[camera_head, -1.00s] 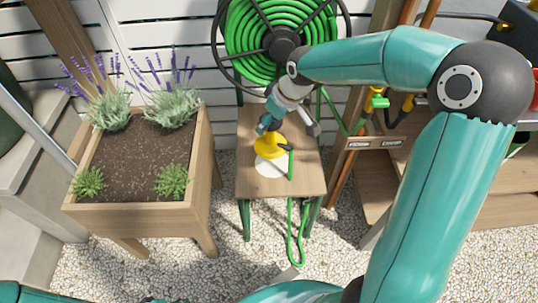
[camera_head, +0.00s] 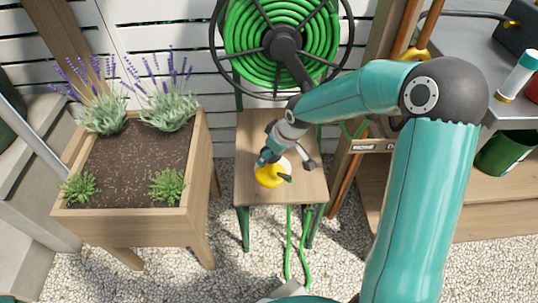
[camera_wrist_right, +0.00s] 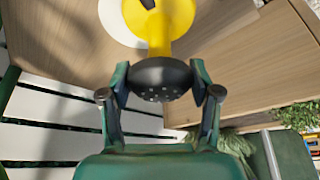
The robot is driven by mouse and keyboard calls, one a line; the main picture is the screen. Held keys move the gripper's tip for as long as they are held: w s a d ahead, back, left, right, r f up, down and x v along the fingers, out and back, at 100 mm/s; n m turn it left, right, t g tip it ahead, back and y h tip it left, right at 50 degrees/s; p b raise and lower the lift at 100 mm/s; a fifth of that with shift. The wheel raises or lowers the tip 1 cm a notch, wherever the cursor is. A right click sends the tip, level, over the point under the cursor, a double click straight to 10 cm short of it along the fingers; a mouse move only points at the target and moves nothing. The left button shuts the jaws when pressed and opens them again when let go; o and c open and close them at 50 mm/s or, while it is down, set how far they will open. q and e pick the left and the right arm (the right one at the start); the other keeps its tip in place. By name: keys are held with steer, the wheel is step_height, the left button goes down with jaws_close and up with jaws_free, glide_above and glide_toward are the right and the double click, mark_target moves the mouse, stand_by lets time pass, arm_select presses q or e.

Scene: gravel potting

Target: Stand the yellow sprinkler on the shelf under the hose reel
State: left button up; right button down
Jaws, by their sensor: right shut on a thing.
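The yellow sprinkler (camera_head: 268,177) is at the front part of the wooden shelf (camera_head: 255,128) under the hose reel (camera_head: 283,42). In the wrist view its yellow body (camera_wrist_right: 163,25) flares away from me, and its black perforated head (camera_wrist_right: 160,78) is between my fingers. My right gripper (camera_head: 268,158) is shut on that head, also in the wrist view (camera_wrist_right: 161,82). A white disc (camera_wrist_right: 118,22) on the shelf is partly covered by the sprinkler. I cannot tell whether its base touches the disc. My left gripper is out of view.
A wooden planter (camera_head: 120,228) with lavender and low plants stands to the left. Green hose (camera_head: 290,250) hangs below the shelf's front edge. A workbench with a green pot (camera_head: 506,153) is at right. The shelf's back left is clear.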

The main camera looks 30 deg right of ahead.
steer(key=shift+c, duration=1.2)
jaws_free()
steer(key=shift+r, duration=0.2)
steer(key=p+v, duration=0.4)
steer(key=v, duration=0.7)
steer(key=shift+s+r, duration=0.2)
steer(key=shift+r, duration=0.2)
